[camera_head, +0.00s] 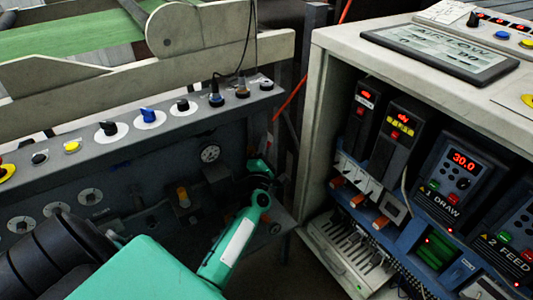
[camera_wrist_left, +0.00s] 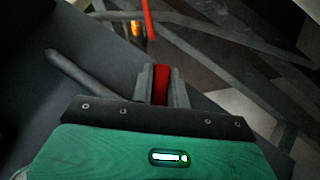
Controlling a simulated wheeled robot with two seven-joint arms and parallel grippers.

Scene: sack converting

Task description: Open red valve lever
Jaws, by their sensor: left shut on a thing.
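My left gripper (camera_wrist_left: 161,80) is shut on the red valve lever (camera_wrist_left: 161,88), which shows as a red strip between the two grey fingers in the left wrist view. The rest of the lever and the valve body are hidden or too dark to tell. In the head view my green left arm reaches from the lower left to the lower right part of the grey control panel. The lever and the fingertips are not clear there. My right gripper is in neither view.
The grey panel (camera_head: 135,165) carries several knobs and a round gauge (camera_head: 210,154). An open cabinet (camera_head: 313,135) with lit drive units stands close on the right. A thin red line (camera_head: 291,98) runs between them. Dark pipes cross the wrist view.

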